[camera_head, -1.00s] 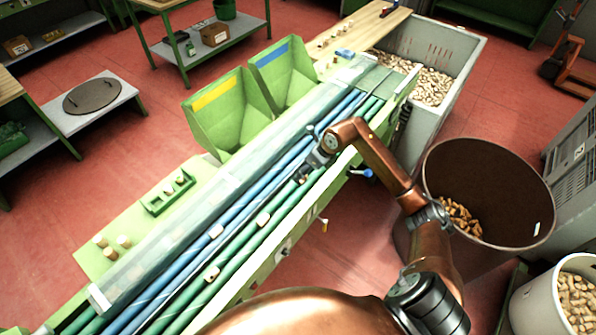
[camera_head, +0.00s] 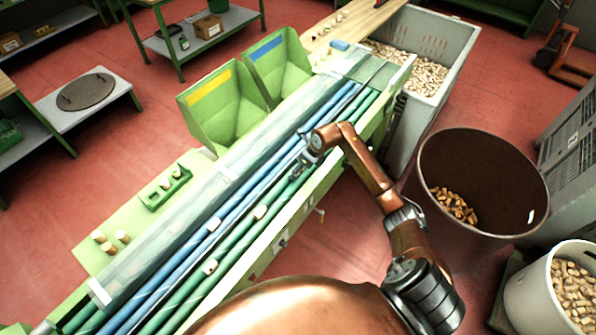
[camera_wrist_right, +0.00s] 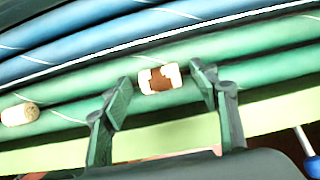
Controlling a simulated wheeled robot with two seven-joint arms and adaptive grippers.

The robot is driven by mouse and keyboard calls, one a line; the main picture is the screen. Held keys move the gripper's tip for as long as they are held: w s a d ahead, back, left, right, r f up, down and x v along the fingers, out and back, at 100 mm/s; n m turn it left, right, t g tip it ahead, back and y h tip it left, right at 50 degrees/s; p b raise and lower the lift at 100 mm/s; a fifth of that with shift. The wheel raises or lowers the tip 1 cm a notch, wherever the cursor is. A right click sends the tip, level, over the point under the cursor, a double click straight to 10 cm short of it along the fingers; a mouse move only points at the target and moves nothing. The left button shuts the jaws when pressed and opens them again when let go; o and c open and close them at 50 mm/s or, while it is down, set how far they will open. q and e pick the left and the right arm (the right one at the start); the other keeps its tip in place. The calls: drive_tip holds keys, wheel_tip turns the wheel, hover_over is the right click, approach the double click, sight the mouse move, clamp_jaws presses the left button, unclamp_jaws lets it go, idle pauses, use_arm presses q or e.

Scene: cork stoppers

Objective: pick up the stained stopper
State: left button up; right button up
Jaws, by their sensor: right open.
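The stained stopper (camera_wrist_right: 160,78), pale with a broad brown patch across its middle, lies on the green rollers in the right wrist view. My right gripper (camera_wrist_right: 167,88) is open, with one finger on each side of the stopper and visible gaps between. The stopper appears just beyond the fingertips, not clasped. In the head view my right gripper (camera_head: 298,172) is low over the green rollers, and I cannot clearly make out the stopper there. A plain cork stopper (camera_wrist_right: 20,114) lies to the left in the wrist view. My left gripper is not in view.
Other stoppers (camera_head: 259,211) lie along the blue and green rollers. A clear cover (camera_head: 170,235) runs beside them. Two green chutes (camera_head: 225,108) stand behind. A brown barrel (camera_head: 490,150) of corks and a grey bin (camera_head: 452,70) stand right of the roller table.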

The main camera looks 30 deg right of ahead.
drive_tip(key=c, duration=0.8)
drive_tip(key=shift+r, duration=0.1)
drive_tip(key=shift+c, duration=0.2)
